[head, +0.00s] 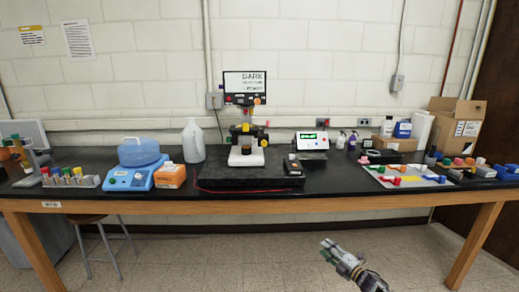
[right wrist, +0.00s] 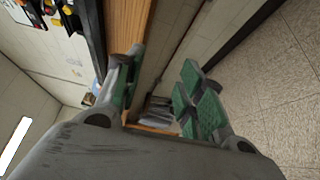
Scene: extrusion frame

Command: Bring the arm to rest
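My right gripper (head: 328,252) is in the lower middle-right of the head view, in front of the bench and below the level of its top. In the right wrist view its two green-padded fingers (right wrist: 158,95) stand apart with nothing between them, so it is open and empty. Only its wrist and the end of its arm show in the head view. My left gripper is in neither view.
A long black-topped bench (head: 330,182) with a wooden front edge runs along the wall. It bears a blue machine (head: 132,178), a white jug (head: 193,141), a microscope-like device (head: 246,140) and a cardboard box (head: 458,122). A stool (head: 100,222) stands under its left part. The floor in front is clear.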

